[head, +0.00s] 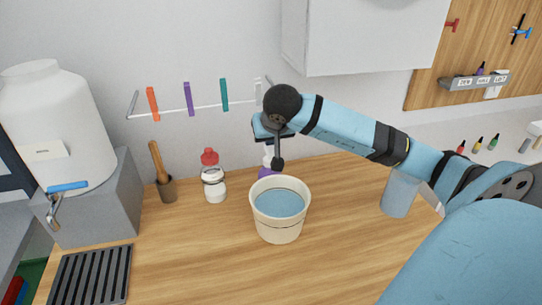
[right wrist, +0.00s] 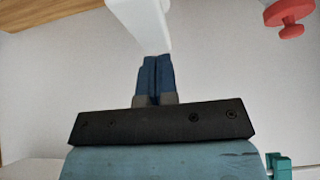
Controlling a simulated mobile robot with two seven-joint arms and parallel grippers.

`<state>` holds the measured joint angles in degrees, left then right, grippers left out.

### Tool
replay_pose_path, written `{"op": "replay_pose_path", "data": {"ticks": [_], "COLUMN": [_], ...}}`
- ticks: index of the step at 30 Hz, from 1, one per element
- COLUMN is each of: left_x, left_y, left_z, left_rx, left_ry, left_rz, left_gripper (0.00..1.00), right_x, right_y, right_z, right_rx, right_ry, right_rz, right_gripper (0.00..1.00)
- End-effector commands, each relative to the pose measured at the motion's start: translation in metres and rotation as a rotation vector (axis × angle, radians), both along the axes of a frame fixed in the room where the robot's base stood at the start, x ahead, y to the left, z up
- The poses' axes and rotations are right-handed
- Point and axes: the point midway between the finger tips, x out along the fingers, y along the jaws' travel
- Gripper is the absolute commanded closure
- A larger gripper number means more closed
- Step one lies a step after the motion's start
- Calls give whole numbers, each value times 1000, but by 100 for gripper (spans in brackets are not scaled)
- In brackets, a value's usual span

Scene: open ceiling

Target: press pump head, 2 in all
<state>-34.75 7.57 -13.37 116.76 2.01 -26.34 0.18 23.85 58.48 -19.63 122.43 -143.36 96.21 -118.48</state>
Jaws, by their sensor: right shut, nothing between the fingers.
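A white bottle with a purple lower part (head: 267,171) stands behind the tub, partly hidden by the tub's rim and my right gripper. A second bottle, white with a red pump top (head: 209,157), stands to its left. The red top also shows at the upper right of the right wrist view (right wrist: 288,14). My right gripper (head: 277,162) points down at the purple bottle's top. In the right wrist view its blue fingers (right wrist: 155,72) are shut and empty, close to a white part (right wrist: 147,22); I cannot tell whether they touch. My left gripper is out of view.
A cream tub of blue liquid (head: 278,232) stands in front of the purple bottle. A pale blue cup (head: 398,194) is at right. A rail (head: 190,110) hangs behind.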

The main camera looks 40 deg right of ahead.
Motion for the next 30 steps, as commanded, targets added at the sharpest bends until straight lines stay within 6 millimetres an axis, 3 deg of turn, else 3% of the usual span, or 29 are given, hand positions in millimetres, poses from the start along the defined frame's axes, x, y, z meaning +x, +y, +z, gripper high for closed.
{"op": "replay_pose_path", "data": {"ticks": [18,30], "left_x": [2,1], "left_y": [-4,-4], "left_z": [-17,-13], "left_rx": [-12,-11], "left_ry": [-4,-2], "left_rz": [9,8], "left_gripper": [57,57], "right_x": [0,0], "right_y": [0,0], "right_z": [-24,-16], "right_rx": [0,-1], "right_ry": [1,1], "right_rz": [-1,0], "right_gripper": [100,100]}}
